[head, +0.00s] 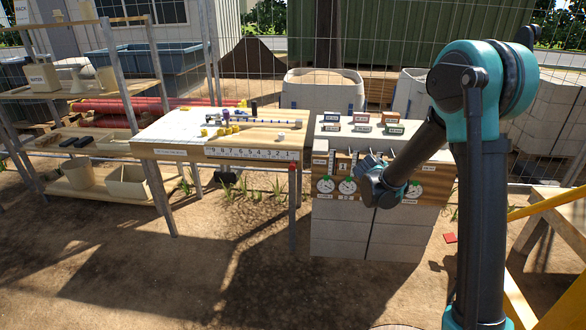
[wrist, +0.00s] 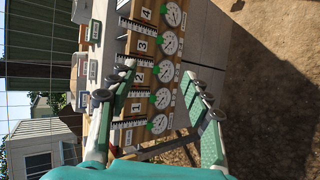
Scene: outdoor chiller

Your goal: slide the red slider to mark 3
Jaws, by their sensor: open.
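A small red piece (head: 292,167), which looks like the red slider, is at the right end of the wooden table's front edge. It is just under the low-number end of a white number scale (head: 250,154). The individual marks are too small to read surely. My gripper (head: 367,164) is in front of the block-built stand to the right of the table, well apart from the red piece. In the wrist view my gripper (wrist: 162,76) is open and empty, with a row of dials (wrist: 165,74) beyond its fingers. The red piece does not show there.
The stand (head: 335,220) carries dials and small labelled boxes (head: 362,127) on top. On the table (head: 185,142) lie a rod with beads and yellow pieces. A shelf rack (head: 75,95) stands left. The ground before the table is clear.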

